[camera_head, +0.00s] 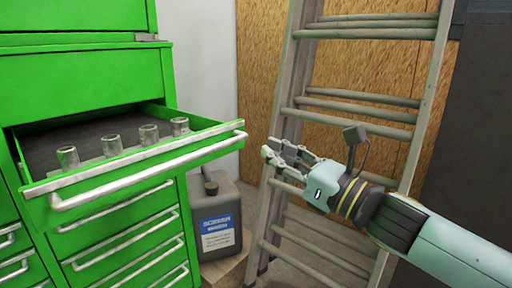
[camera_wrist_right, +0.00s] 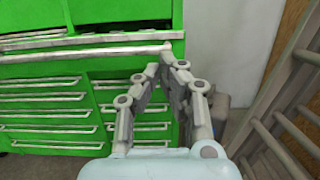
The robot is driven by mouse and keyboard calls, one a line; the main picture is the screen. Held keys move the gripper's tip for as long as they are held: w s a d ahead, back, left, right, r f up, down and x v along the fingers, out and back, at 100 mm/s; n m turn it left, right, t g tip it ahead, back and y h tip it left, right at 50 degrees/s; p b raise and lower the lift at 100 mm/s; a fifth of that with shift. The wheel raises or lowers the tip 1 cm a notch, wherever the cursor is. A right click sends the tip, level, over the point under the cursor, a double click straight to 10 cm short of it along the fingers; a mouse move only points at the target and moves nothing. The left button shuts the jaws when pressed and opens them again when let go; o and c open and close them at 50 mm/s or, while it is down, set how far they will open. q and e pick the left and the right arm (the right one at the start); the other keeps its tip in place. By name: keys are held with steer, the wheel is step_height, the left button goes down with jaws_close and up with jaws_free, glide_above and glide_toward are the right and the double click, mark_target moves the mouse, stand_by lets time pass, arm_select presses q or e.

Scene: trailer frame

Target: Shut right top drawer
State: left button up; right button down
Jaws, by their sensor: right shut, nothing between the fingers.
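The green cabinet's top drawer (camera_head: 120,171) stands pulled out at the left of the head view. Its long silver handle (camera_head: 150,171) runs along the front. The handle also shows across the upper part of the right wrist view (camera_wrist_right: 70,54). My right gripper (camera_head: 270,152) is shut and empty, a little to the right of the drawer's right front corner in the head view. In the right wrist view its fingertips (camera_wrist_right: 160,62) overlap the right end of the handle; I cannot tell whether they touch it. My left gripper is not in view.
Several metal cylinders (camera_head: 112,146) stand in the open drawer. The drawers below are closed. A grey screen wash jug (camera_head: 225,205) stands right of the cabinet, under the drawer's end.

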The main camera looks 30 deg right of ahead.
mark_target(245, 139)
steer(key=p+x, duration=0.2)
steer(key=x, duration=0.1)
steer(key=shift+w+r+p, duration=0.15)
steer(key=shift+r+p, duration=0.1)
steer(key=shift+p, duration=0.05)
steer(key=shift+w+a, duration=0.15)
steer(key=shift+w, duration=0.2)
steer(key=shift+w+a+f, duration=0.15)
steer(key=shift+w, duration=0.15)
steer(key=shift+w, duration=0.1)
